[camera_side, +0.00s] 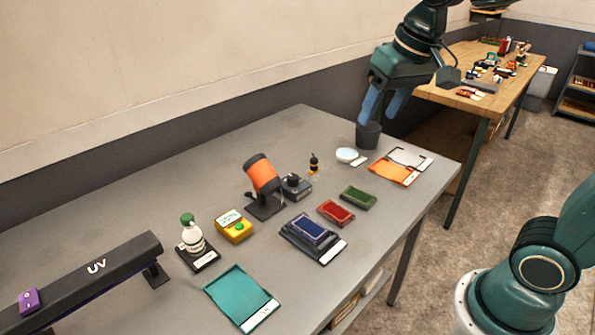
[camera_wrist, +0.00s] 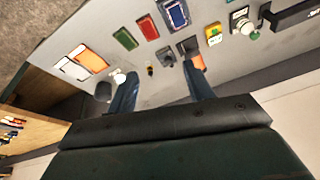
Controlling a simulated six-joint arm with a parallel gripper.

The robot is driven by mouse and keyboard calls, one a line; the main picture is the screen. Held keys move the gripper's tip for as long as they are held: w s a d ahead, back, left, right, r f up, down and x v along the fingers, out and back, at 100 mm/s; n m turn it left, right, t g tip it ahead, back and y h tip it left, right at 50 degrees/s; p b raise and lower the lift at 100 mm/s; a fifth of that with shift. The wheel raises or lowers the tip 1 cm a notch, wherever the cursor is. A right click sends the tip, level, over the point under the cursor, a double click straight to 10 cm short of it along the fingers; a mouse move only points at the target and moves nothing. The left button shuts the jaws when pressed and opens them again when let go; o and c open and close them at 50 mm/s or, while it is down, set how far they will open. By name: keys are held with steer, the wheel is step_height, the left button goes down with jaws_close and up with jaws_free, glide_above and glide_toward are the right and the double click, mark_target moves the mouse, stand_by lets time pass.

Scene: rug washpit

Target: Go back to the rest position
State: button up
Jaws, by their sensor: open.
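My gripper (camera_side: 384,106) is open and empty, raised above the far end of the grey table (camera_side: 130,215). Its two blue fingers stand apart and point down, above and near a dark cup (camera_side: 368,134). No object is between the fingers.
The table holds an orange lamp-like device (camera_side: 262,174), red (camera_side: 336,212) and green (camera_side: 358,196) pads, a blue pad (camera_side: 312,231), a teal tray (camera_side: 240,296), a bottle (camera_side: 191,236) and a UV bar (camera_side: 90,280). A wall runs behind; a wooden bench (camera_side: 440,92) stands beyond.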

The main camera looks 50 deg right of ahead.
steer(key=s+f+n+t, duration=0.1)
steer(key=s+f+n, duration=0.2)
steer(key=s, duration=0.9)
steer(key=shift+s+a+f+t, duration=0.35)
steer(key=shift+a+f+t, duration=0.05)
steer(key=shift+f, duration=0.25)
